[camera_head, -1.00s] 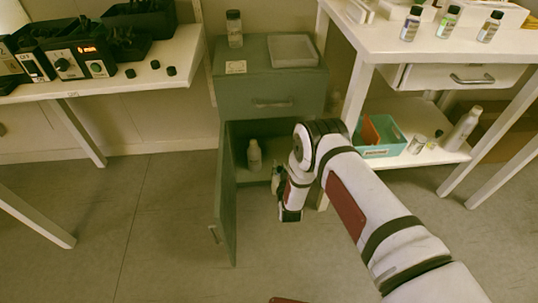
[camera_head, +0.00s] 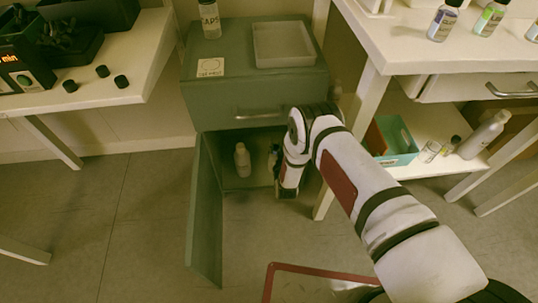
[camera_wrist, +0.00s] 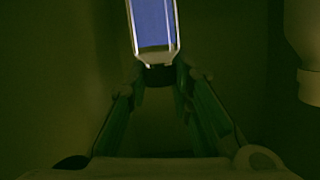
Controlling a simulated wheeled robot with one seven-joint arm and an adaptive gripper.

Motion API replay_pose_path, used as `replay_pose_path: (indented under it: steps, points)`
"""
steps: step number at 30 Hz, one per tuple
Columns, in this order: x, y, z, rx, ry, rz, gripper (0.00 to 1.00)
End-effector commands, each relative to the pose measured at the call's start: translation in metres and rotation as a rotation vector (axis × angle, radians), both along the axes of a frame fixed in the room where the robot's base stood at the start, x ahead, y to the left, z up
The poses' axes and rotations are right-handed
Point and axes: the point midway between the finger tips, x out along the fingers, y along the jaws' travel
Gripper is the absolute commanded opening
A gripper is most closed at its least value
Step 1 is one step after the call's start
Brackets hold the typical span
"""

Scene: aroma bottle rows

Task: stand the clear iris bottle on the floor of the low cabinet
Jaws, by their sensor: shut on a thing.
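The low cabinet (camera_head: 215,110) is grey-green, and its lower door (camera_head: 207,220) stands open. My gripper (camera_wrist: 160,75) is shut on the clear iris bottle (camera_wrist: 153,25), which has a blue label and a dark cap between the fingertips. In the head view my arm reaches into the right part of the cabinet opening. The held bottle shows small there (camera_head: 272,157), partly hidden by my wrist. Whether its base touches the cabinet floor (camera_head: 238,182) cannot be told.
A white bottle (camera_head: 242,160) stands inside the cabinet, left of my gripper; it also shows in the wrist view (camera_wrist: 305,45). A shallow tray (camera_head: 283,62) and a jar (camera_head: 209,18) stand on the cabinet top.

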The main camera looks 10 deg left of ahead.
Motion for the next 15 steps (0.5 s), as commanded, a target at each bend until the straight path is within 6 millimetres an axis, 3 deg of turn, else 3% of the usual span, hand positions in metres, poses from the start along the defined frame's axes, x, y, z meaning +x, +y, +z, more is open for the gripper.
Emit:
replay_pose_path:
  steps: [1,3,11,15]
  points:
    - [-0.001,0.0,-0.015,0.0,0.0,0.0,0.0]
    - [0.0,0.0,-0.026,0.0,-0.001,0.0,0.0]
    - [0.0,0.0,-0.044,0.0,-0.002,0.0,0.0]
    - [0.0,0.0,-0.064,0.0,0.0,0.0,0.0]
